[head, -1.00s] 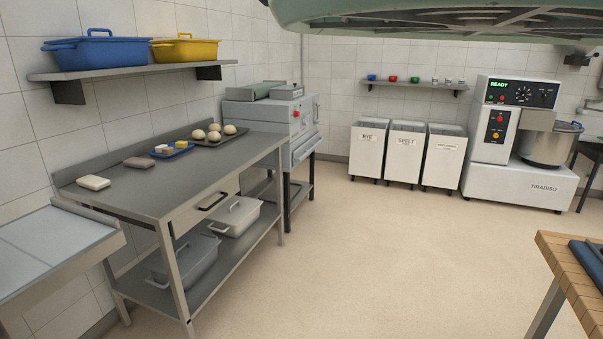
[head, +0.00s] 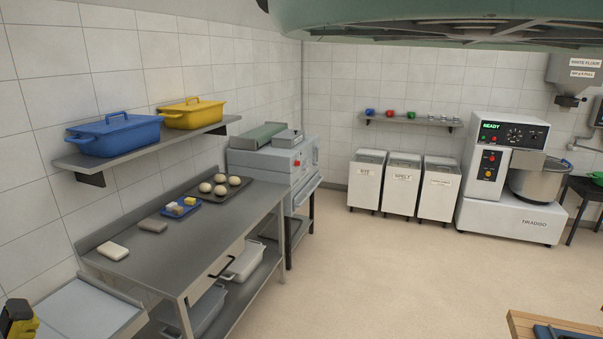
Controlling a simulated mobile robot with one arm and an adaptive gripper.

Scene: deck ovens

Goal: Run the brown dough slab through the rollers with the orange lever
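A greyish-brown slab (head: 153,226), likely the brown dough slab, lies flat on the steel worktable (head: 165,258) at left. A paler slab (head: 112,250) lies to its left, nearer me. A grey machine (head: 272,160) with a red knob and a greenish top stands past the far end of the table. I cannot make out rollers or an orange lever on it. No gripper fingers show in the head view. A black and yellow shape (head: 20,320) is cut off at the lower left edge, and I cannot tell what it is.
A blue tray (head: 180,210) and a dark tray with dough balls (head: 220,189) share the table. A wall shelf (head: 150,150) with blue and yellow tubs hangs above. White bins (head: 402,188) and a mixer (head: 510,215) stand at the back. The middle floor (head: 370,270) is clear.

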